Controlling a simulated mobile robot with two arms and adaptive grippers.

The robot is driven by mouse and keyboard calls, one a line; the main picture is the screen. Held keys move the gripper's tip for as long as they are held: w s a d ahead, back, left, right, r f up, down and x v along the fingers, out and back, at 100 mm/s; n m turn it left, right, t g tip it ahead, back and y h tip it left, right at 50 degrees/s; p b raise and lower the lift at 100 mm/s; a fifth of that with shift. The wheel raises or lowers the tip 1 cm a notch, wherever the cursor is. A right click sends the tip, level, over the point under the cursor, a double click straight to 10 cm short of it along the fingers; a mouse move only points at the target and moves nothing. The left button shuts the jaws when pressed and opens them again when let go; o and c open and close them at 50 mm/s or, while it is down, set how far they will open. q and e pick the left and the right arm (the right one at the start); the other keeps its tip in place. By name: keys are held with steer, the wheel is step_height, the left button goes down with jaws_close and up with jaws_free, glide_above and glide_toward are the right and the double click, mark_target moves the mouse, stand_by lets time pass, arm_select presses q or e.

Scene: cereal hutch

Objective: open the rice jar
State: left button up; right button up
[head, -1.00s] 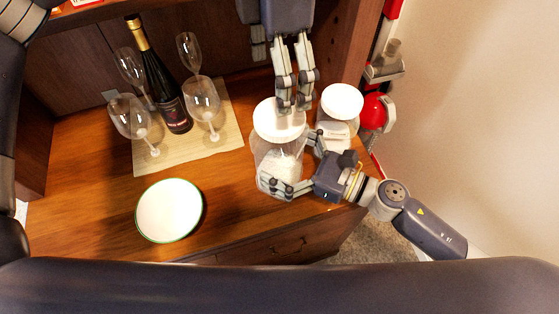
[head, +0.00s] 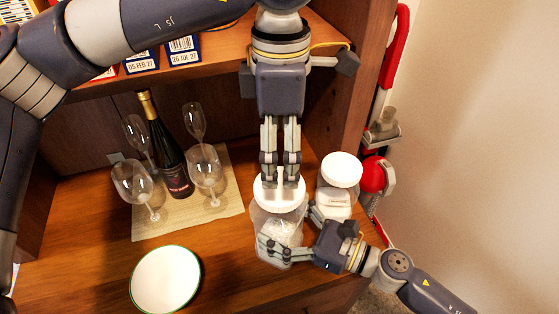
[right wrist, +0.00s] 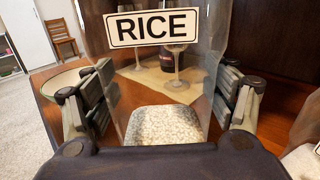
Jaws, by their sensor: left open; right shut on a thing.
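The rice jar (head: 279,228) is a clear jar with a white lid (head: 263,197), upright on the wooden counter with white rice in its lower part. In the right wrist view its RICE label (right wrist: 153,27) and the rice (right wrist: 168,125) show. My right gripper (head: 291,231) is shut around the jar's body, one finger on each side. My left gripper (head: 279,182) points down over the lid, fingers open. Its fingertips overlap the lid in the head view; I cannot tell whether they touch it. The lid appears seated on the jar.
Another white-lidded jar (head: 335,203) stands close to the right. A wine bottle (head: 176,178) and several glasses stand on a mat (head: 233,205) to the left. A white plate (head: 165,280) lies at front left. A shelf (head: 219,45) is above the counter.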

mark_target(279, 185)
arm_select(q)
steer(key=m, duration=1.3)
steer(key=shift+m, duration=0.3)
steer(key=m, duration=0.6)
steer(key=shift+m, duration=0.4)
steer(key=m, duration=0.7)
steer(key=shift+a, duration=0.1)
steer(key=shift+f+m, duration=0.3)
steer(key=shift+f, duration=3.75)
